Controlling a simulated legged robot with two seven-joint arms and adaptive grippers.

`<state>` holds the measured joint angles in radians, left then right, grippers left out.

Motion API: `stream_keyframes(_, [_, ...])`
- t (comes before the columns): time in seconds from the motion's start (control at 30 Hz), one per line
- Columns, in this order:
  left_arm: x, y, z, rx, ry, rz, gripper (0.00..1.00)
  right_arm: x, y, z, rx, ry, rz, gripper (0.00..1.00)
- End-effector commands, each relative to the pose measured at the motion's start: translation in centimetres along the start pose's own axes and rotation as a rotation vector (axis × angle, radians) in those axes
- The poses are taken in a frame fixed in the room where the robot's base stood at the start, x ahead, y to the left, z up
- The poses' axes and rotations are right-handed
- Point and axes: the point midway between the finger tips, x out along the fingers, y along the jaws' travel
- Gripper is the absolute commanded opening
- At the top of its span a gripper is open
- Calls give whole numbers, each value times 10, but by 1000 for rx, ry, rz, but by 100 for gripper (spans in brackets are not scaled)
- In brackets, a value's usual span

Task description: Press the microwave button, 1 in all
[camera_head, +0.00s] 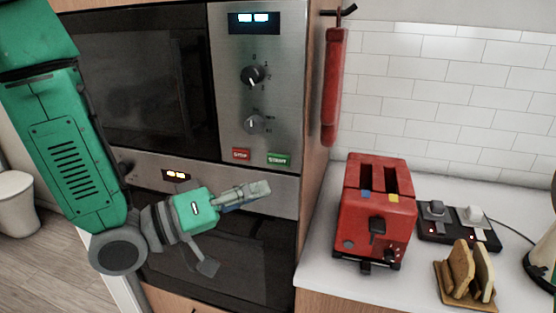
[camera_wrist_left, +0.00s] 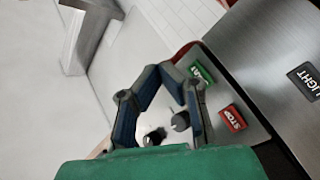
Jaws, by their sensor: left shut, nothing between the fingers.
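The microwave (camera_head: 135,82) is the upper built-in appliance, with a steel control panel (camera_head: 285,95) on its right side. At the panel's bottom are a red STOP button (camera_head: 241,155) and a green START button (camera_head: 278,160). The wrist view also shows START (camera_wrist_left: 202,73) and STOP (camera_wrist_left: 233,118). My left gripper (camera_head: 262,188) is shut and empty, a little below the START button in the head view. Its fingertips meet in the wrist view (camera_wrist_left: 163,72), left of START. I cannot tell any contact with the panel. My right gripper is not in view.
A lower oven (camera_head: 220,262) sits beneath the microwave. A red mitt (camera_head: 334,88) hangs on the cabinet side. A red toaster (camera_head: 376,212), a switch box (camera_head: 458,226) and a toast rack (camera_head: 466,292) stand on the white counter at right.

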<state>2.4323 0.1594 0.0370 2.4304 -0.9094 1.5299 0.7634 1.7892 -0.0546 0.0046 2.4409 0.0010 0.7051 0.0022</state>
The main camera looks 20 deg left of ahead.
Motion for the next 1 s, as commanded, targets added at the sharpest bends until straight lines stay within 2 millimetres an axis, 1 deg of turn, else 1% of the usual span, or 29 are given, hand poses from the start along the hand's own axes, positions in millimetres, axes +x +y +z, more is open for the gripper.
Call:
stream_keyframes(0.1, [13, -9, -9, 4, 0, 1, 0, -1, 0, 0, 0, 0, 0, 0])
stream_keyframes(0.3, [32, -23, -24, 2, 1, 0, 0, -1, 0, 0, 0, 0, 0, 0])
stream_keyframes(0.5, [44, -32, -32, 0, 0, 0, 0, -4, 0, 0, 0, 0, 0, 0])
stream_keyframes(0.7, [48, -34, -35, 0, 0, 1, 0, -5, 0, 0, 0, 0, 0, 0])
stream_keyframes(1.0, [48, -35, -35, 0, 0, 0, 0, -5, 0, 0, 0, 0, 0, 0])
